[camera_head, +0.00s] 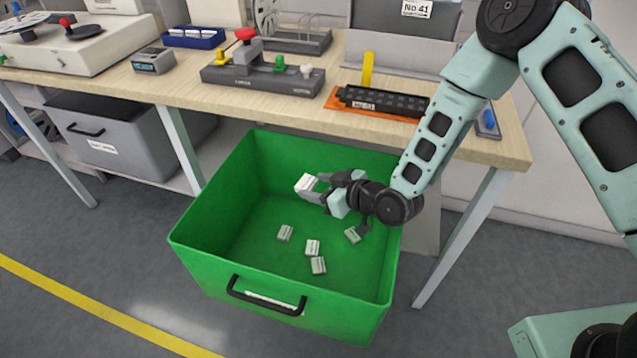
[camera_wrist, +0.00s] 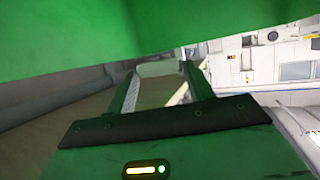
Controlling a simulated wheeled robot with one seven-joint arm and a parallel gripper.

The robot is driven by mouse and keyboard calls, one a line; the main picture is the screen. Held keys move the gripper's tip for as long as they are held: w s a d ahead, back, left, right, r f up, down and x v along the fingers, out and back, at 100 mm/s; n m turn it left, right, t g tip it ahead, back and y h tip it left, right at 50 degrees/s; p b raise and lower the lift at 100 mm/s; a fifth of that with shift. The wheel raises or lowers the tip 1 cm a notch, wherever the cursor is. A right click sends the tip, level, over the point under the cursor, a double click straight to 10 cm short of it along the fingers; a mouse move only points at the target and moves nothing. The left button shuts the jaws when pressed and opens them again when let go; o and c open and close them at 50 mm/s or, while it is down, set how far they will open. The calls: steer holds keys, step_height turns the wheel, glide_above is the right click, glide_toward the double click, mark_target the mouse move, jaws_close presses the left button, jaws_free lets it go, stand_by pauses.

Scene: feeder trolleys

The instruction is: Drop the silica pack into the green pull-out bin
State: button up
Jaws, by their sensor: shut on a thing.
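The silica pack (camera_head: 305,183) is a small white block, held at the tips of my gripper (camera_head: 314,188). My gripper is shut on it and reaches in from the right, over the inside of the green pull-out bin (camera_head: 205,250). The bin is open at the top and pulled out from under the bench, with a black handle on its front. In the wrist view, the two fingers (camera_wrist: 160,86) have a pale shape between them, and green bin wall (camera_wrist: 150,30) fills the top.
Several small pale packs (camera_head: 313,247) lie on the bin floor. The wooden bench (camera_head: 300,112) runs behind, carrying fixtures and a black strip on an orange mat (camera_head: 375,103). A closed grey bin (camera_head: 125,135) is at left. Bench legs flank the green bin.

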step_height(320, 180, down, 2)
steer(key=shift+f+b, duration=0.1)
steer(key=shift+b, duration=0.35)
steer(key=o, duration=1)
steer(key=shift+s+d, duration=0.1)
steer(key=shift+p+v, duration=0.95)
steer(key=shift+v, duration=7.7)
